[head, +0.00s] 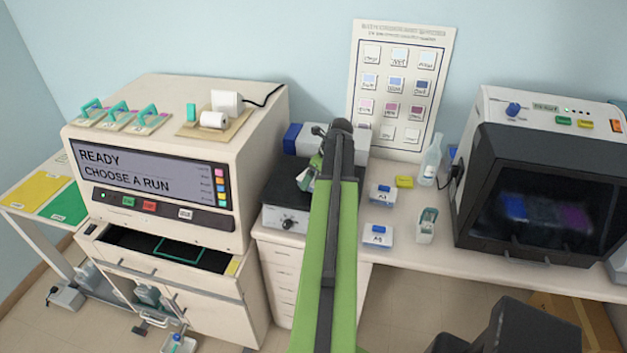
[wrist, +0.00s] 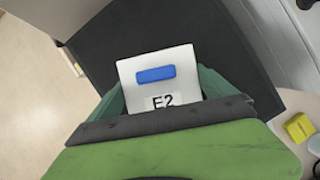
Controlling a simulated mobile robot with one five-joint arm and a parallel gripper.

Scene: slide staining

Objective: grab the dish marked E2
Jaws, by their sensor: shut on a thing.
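The dish marked E2 (wrist: 150,90) is a white square with a blue bar on its lid, seen close up in the wrist view. My gripper (wrist: 163,93) is shut on it, with a dark green finger at each side. The lower part of the dish is hidden behind the gripper's dark edge. Below the dish is a black flat surface (wrist: 112,42). In the head view my gripper is small beside the arm's far end, over the black-topped device (head: 283,190), and the dish cannot be made out clearly there.
Dishes with blue bars, one at the back (head: 382,194) and one in front (head: 377,234), stand on the bench right of my arm. A yellow block (head: 404,181), a clear bottle (head: 431,160) and a dark-fronted cabinet (head: 535,200) are farther right. The large READY machine (head: 170,130) stands left.

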